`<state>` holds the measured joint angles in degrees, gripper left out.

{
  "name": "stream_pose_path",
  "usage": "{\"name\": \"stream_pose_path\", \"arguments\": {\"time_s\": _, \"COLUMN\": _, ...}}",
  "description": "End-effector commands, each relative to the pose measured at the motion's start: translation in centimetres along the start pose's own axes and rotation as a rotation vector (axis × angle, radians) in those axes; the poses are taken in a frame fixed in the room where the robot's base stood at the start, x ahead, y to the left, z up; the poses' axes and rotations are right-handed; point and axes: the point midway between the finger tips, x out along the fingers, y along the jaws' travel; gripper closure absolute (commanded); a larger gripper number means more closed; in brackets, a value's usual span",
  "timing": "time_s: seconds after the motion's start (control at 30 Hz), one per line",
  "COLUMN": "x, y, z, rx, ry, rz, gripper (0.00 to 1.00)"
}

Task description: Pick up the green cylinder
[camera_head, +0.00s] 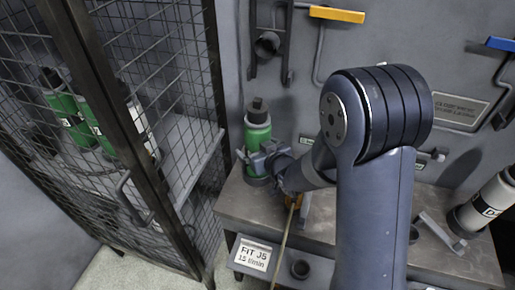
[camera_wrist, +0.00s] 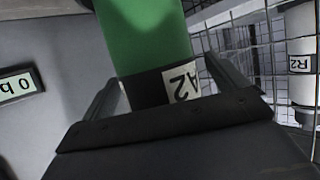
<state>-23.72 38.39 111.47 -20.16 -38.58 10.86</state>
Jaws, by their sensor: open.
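A green cylinder (camera_head: 257,135) with a black top stands upright on the grey bench, next to the mesh cage. In the wrist view the green cylinder (camera_wrist: 145,35) fills the upper middle, with a dark band and a white label reading "A2". My gripper (camera_head: 262,160) is at the cylinder's lower half in the head view. In the wrist view my gripper (camera_wrist: 170,88) is open, with one finger on each side of the cylinder's dark band. Whether either finger touches it I cannot tell. My wrist hides part of the cylinder's lower body in the head view.
A mesh cage (camera_head: 185,105) at left holds green cylinders (camera_head: 85,118) and a white one (camera_head: 137,122). Orange (camera_head: 337,14) and blue (camera_head: 500,43) handles are on the wall.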

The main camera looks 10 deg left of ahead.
Motion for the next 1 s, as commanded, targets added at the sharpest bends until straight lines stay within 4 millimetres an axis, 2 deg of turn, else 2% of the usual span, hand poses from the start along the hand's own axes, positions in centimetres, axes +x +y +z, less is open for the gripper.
{"name": "stream_pose_path", "arguments": {"time_s": 0.2, "x": 0.04, "y": 0.0, "z": 0.01, "rx": 0.0, "ry": 0.0, "rz": 0.0, "gripper": 0.07}}
{"name": "stream_pose_path", "arguments": {"time_s": 1.0, "x": 0.01, "y": 0.02, "z": 0.01, "rx": 0.0, "ry": 0.0, "rz": 0.0, "gripper": 0.72}}
